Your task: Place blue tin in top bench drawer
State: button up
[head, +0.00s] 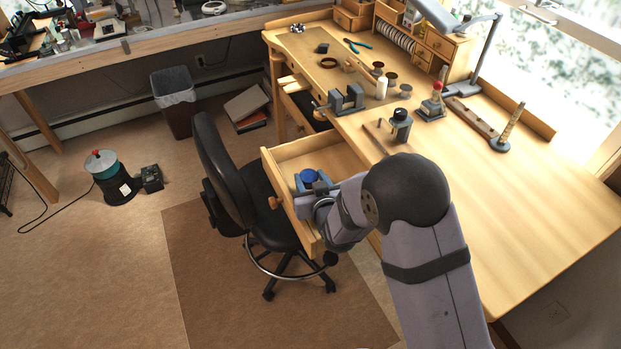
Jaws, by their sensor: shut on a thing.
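The blue tin (308,175) is small and round with a blue top. It shows inside the opening of the pulled-out bench drawer (283,199), whose light wooden walls and front face the chair. My gripper (316,188) reaches down over the drawer from the right and is shut on the tin. The fingertips are partly hidden by the tin and my wrist. I cannot tell whether the tin touches the drawer floor.
A black chair (225,165) stands close in front of the drawer. The wooden bench top (480,215) is largely clear at right. A vise (346,100), pliers (357,44) and a lamp (478,60) stand farther back. A second opening with a dark inside (305,108) lies behind.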

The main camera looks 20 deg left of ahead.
jog(key=shift+f+b, duration=0.35)
jog(key=shift+b, duration=0.05)
jog(key=shift+f, duration=0.25)
jog(key=o, duration=0.8)
jog(key=shift+c, duration=0.2)
jog(key=shift+r+p, duration=0.7)
jog(key=shift+r, duration=0.15)
jog(key=b+v, duration=0.2)
jog(key=v, duration=1)
jog(key=shift+f+b, duration=0.2)
jog(key=shift+b, duration=0.1)
